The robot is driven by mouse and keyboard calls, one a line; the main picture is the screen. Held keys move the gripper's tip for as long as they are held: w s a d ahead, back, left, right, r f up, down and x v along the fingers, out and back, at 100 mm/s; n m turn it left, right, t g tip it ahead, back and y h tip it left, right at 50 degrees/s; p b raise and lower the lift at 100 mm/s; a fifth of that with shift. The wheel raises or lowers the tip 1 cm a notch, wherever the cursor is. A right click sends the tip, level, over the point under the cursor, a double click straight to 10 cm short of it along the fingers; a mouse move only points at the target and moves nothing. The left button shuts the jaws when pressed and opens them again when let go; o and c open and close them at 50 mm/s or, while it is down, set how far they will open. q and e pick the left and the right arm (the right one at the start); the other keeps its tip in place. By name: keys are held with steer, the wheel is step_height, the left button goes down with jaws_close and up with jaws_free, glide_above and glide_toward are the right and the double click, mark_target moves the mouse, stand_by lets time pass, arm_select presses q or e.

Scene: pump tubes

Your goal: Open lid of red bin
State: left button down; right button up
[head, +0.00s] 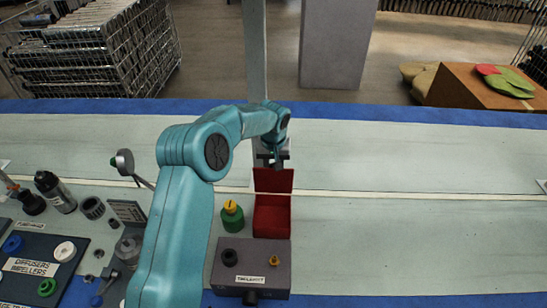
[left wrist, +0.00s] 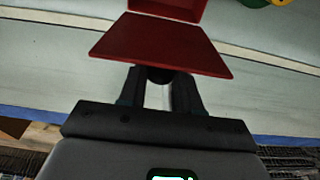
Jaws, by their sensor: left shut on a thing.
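The red bin (head: 272,216) stands on the pale table, right of centre-left, and I can see into its red, empty-looking inside. Its red lid (head: 273,181) stands up at the bin's far edge, roughly upright. My left gripper (head: 271,160) is at the lid's top edge. In the left wrist view the lid (left wrist: 160,46) spreads out from the fingertips of my left gripper (left wrist: 159,80), which are shut on a dark grip at its edge. Part of the bin (left wrist: 168,10) shows beyond the lid. My right gripper is in no view.
A grey box (head: 250,262) with knobs stands in front of the bin. A green cylinder with a yellow top (head: 231,214) is left of the bin. A dark labelled tray (head: 40,270) and loose parts lie at the left. The table's right side is clear.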

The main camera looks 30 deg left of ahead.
arm_select(q)
steer(key=c, duration=0.8)
jaws_free()
step_height(320, 180, up, 16)
steer(key=s+d, duration=0.1)
steer(key=s, duration=0.1)
steer(key=shift+d, duration=0.1)
